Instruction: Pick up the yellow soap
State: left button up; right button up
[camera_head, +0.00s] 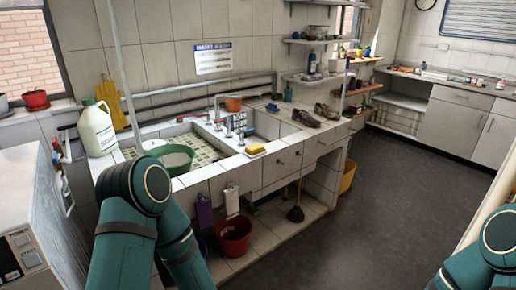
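The yellow soap (255,149) is a small yellow block lying on the front rim of the tiled sink counter (221,169), between the two basins. My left arm shows as teal links at the lower left, and my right arm shows only a teal joint at the lower right corner. Neither gripper is in the frame. No part of my arms touches the soap.
A green basin (171,158) and a white jug (96,128) stand left of the soap. A faucet (219,112) rises behind it. Brown shoes (306,117) sit on the counter to the right. A red bucket (234,236) stands below. The floor at right is open.

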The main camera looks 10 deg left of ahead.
aim_at(253, 150)
jog(key=i+j+z, duration=0.15)
jog(key=i+j, duration=0.25)
jog(key=i, duration=0.2)
jog(key=i+j+z, duration=0.2)
jog(key=i+j, duration=0.3)
jog(key=i, duration=0.1)
